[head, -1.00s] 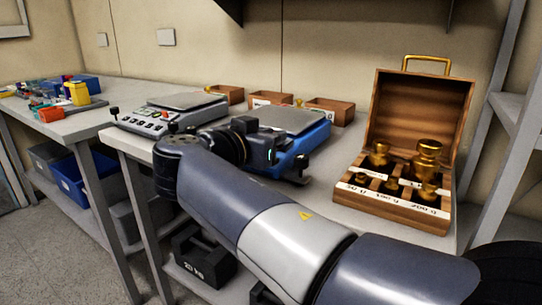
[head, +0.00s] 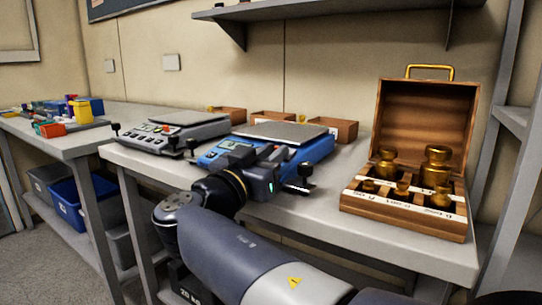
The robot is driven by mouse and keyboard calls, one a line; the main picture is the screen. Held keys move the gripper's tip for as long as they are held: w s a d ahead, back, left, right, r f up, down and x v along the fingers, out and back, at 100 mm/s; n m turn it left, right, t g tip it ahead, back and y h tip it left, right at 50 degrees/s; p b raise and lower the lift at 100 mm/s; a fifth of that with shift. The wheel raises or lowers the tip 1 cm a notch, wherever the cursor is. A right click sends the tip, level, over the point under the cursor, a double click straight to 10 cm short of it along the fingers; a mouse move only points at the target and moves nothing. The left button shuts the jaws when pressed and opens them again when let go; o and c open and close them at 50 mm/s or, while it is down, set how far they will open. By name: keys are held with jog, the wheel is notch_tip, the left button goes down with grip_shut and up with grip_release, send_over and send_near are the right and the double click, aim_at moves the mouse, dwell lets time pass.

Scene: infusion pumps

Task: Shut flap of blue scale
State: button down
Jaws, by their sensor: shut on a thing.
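The blue scale (head: 312,151) stands on the grey bench, with a metal pan (head: 280,132) on top and a small display (head: 237,146) at its front left. My gripper (head: 283,156) is at the scale's front edge, close against it. It is shut on a part at the scale's front. My gripper's body hides much of that front, so I cannot make out the flap or its angle. A black foot with a knob (head: 304,170) shows just right of my gripper.
A grey scale (head: 170,130) stands to the left of the blue one. A wooden case (head: 405,212) with brass weights stands open at the right. Small wooden boxes (head: 272,124) line the back. Bare bench lies between the blue scale and the case.

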jog(key=c, duration=1.3)
grip_release()
jog(key=p+v, duration=0.2)
jog(key=v, duration=0.8)
jog(key=shift+s+a+f, duration=0.1)
jog(key=shift+s+a, duration=0.1)
jog(key=shift+s, duration=0.15)
jog(key=shift+w, duration=0.1)
jog(key=b+x, duration=0.2)
jog(key=x, duration=0.8)
jog(key=shift+w+d, duration=0.25)
jog(key=shift+w, duration=0.05)
jog(key=shift+s+a, duration=0.1)
